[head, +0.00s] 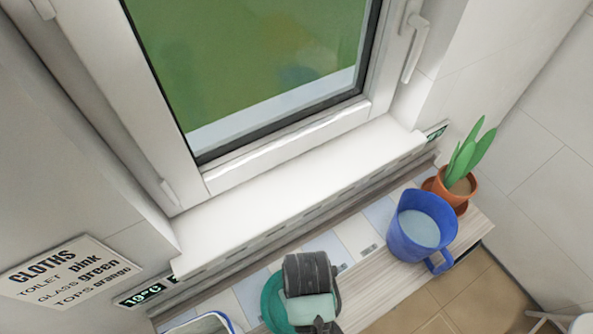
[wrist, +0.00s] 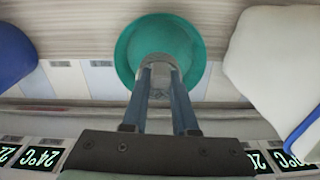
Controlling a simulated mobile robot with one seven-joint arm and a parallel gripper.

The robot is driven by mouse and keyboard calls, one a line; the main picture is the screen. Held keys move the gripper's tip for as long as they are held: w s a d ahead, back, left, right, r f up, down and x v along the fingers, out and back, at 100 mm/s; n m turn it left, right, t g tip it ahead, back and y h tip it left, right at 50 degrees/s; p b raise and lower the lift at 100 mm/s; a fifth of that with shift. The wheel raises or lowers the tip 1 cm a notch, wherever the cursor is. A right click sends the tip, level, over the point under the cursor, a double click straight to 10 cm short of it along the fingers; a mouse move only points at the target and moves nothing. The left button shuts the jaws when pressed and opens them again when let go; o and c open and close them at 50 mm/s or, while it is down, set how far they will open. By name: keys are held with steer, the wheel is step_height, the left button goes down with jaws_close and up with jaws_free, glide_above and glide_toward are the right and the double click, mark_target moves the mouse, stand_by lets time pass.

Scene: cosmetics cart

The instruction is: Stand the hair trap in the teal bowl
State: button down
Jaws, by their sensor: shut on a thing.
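The teal bowl (wrist: 165,40) stands on the wooden shelf below the window. In the head view only its left part (head: 272,303) shows beside my arm. My gripper (wrist: 160,76) is shut on a small grey, see-through piece, the hair trap (wrist: 158,60). In the wrist view the hair trap overlaps the lower middle of the bowl. I cannot tell whether it touches the bowl or is held above it. The head view hides the fingertips and the hair trap behind my wrist.
A blue jug (head: 407,232) stands right of the bowl, with a potted plant (head: 459,178) beyond it. A white, blue-rimmed container (head: 205,324) is left of the bowl. The window sill (head: 300,195) rises behind the shelf. Shelf between bowl and jug is clear.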

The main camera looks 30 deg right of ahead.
step_height(320, 180, down, 3)
steer(key=shift+w+a+f, duration=0.1)
steer(key=shift+a+f, duration=0.05)
steer(key=shift+f+p, duration=0.4)
steer(key=shift+f, duration=1.65)
steer(key=shift+f, duration=0.2)
steer(key=c, duration=0.7)
jaws_free()
step_height(320, 180, up, 12)
steer(key=shift+f+b, duration=0.1)
steer(key=shift+b, duration=0.35)
steer(key=shift+r, duration=0.3)
